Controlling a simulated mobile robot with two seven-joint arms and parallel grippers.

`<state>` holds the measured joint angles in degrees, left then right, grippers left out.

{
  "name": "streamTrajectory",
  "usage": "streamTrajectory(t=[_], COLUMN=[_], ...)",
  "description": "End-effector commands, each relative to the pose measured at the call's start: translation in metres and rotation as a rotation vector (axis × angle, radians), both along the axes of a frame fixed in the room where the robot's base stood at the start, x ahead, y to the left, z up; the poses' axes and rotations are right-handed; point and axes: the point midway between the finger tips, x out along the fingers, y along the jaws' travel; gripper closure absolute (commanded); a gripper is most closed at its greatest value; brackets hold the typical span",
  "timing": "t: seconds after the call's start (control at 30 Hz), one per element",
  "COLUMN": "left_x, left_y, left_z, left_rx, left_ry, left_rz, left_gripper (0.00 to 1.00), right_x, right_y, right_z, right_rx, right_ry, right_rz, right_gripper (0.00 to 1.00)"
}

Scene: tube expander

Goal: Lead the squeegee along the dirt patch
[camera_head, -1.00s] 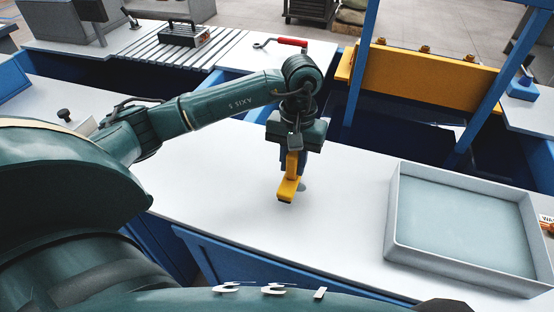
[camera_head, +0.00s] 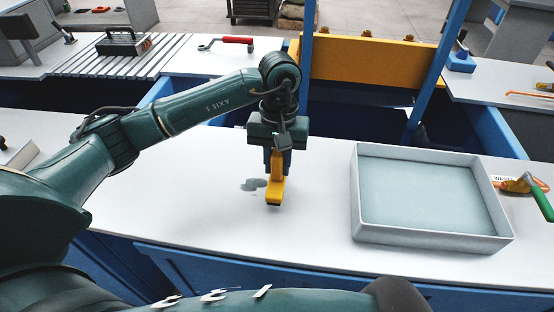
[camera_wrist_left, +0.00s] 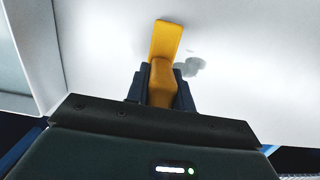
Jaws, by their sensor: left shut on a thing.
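My left gripper (camera_head: 277,160) is shut on the handle of a yellow squeegee (camera_head: 276,188) and points down over the white worktop. The squeegee's dark lower edge is at or just above the worktop; I cannot tell whether it touches. The grey dirt patch (camera_head: 254,184) lies just left of the squeegee in the head view, and part of it may be hidden. In the left wrist view the squeegee (camera_wrist_left: 165,42) sticks out between the dark fingers, with the patch (camera_wrist_left: 188,67) close to its right. My right gripper is not in view.
A grey, shallow tray (camera_head: 360,215) stands to the right of the squeegee. A green-handled tool (camera_head: 541,203) lies beyond it. A red-handled tool (camera_head: 237,40) lies on the back bench. The worktop around the patch is clear.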

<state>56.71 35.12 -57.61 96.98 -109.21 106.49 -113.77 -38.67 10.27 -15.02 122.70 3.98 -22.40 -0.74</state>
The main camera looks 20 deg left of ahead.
Motion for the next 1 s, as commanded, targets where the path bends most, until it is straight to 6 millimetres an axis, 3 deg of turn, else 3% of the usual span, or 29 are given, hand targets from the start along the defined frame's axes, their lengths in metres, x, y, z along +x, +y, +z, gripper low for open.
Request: streamTrajectory(t=[0.27,1.0], left_x=[0.0,0.0], left_y=[0.0,0.0], left_z=[-0.012,-0.016], left_rx=[0.0,0.0], left_ry=[-0.001,-0.001], left_rz=[0.0,0.0], left_gripper=[1.0,1.0], right_x=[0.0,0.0], right_y=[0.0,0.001], right_z=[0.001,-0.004], right_rx=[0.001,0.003], right_ry=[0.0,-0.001], right_rz=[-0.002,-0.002], right_gripper=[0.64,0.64])
